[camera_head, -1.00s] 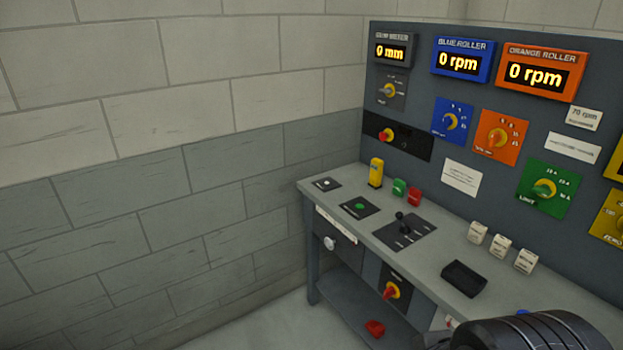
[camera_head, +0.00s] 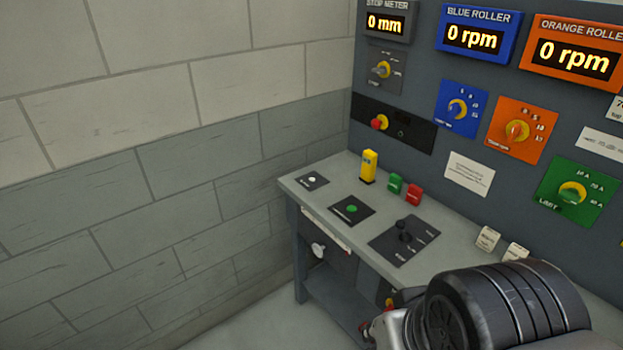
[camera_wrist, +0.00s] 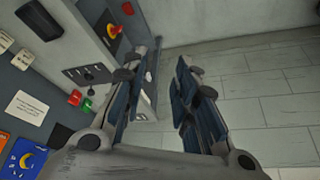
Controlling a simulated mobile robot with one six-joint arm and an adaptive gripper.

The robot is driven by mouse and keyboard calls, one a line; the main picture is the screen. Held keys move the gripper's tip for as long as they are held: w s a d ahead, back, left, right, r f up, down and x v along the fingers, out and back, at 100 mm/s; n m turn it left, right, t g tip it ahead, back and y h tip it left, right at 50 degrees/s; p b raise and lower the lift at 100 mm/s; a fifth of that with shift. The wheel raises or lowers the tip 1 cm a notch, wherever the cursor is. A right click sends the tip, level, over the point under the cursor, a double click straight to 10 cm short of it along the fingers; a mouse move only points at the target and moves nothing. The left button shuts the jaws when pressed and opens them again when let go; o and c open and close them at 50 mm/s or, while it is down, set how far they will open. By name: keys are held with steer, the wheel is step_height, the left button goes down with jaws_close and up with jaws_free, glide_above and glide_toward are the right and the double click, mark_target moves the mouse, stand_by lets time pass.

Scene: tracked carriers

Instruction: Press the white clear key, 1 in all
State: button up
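The white key (camera_head: 312,179) is a small round white button on a black plate at the far left end of the bench top (camera_head: 345,168). Its label is too small to read. My gripper (camera_wrist: 168,62) shows in the wrist view with its two dark fingers apart and nothing between them. In the head view my arm enters at the lower right, in front of the bench and well apart from the white key. The fingers cannot be made out clearly there. I cannot make out the white key in the wrist view.
A green button (camera_head: 351,209) on its own plate and a joystick (camera_head: 403,231) are nearby on the bench. A yellow block (camera_head: 368,167), a green block (camera_head: 395,183) and a red block (camera_head: 414,195) stand behind. A brick wall (camera_head: 150,190) is at the left.

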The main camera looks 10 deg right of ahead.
jaws_close()
stand_by(1.3)
